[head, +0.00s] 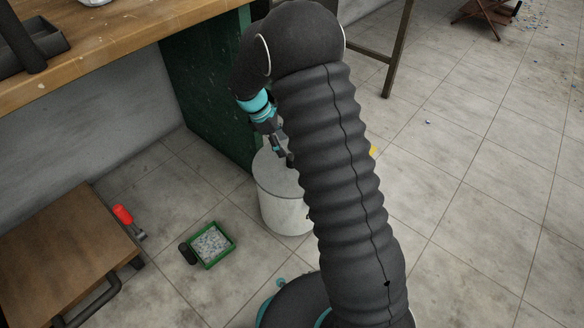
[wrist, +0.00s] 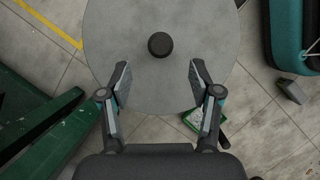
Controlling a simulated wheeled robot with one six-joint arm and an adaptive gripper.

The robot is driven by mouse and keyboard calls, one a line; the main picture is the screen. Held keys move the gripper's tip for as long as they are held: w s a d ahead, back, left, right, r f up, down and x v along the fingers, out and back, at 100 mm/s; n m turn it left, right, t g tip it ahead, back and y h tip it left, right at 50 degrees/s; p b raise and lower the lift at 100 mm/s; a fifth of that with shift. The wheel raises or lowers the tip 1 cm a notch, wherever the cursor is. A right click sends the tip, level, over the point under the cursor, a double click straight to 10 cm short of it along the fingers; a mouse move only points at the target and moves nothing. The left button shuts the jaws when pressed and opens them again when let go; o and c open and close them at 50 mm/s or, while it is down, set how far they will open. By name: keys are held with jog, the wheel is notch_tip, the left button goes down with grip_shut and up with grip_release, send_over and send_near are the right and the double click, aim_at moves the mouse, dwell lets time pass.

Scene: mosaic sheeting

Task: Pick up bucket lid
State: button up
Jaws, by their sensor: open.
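The bucket lid (wrist: 160,80) is a round grey disc with a dark round knob (wrist: 160,44) at its middle. In the wrist view my open gripper (wrist: 157,78) has one finger on each side over the near part of the lid. The knob lies beyond the fingertips, between their lines, and nothing is held. In the head view the lid (head: 268,176) tops a pale bucket (head: 285,208) on the floor, partly hidden behind my arm. My gripper (head: 284,157) is just above it there. How high the fingers are above the lid is unclear.
A wooden bench with a green side panel (head: 208,85) stands close behind the bucket. A green tray of small tiles (head: 211,245) and a red-handled tool (head: 123,215) lie on the floor. A low wooden table (head: 65,255) is at left. Tiled floor at right is mostly clear.

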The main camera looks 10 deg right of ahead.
aim_at(277, 177)
jog(key=shift+b+x, duration=0.7)
jog(key=shift+x, duration=3)
jog(key=shift+d+r, duration=0.1)
jog(key=shift+d, duration=0.05)
grip_shut()
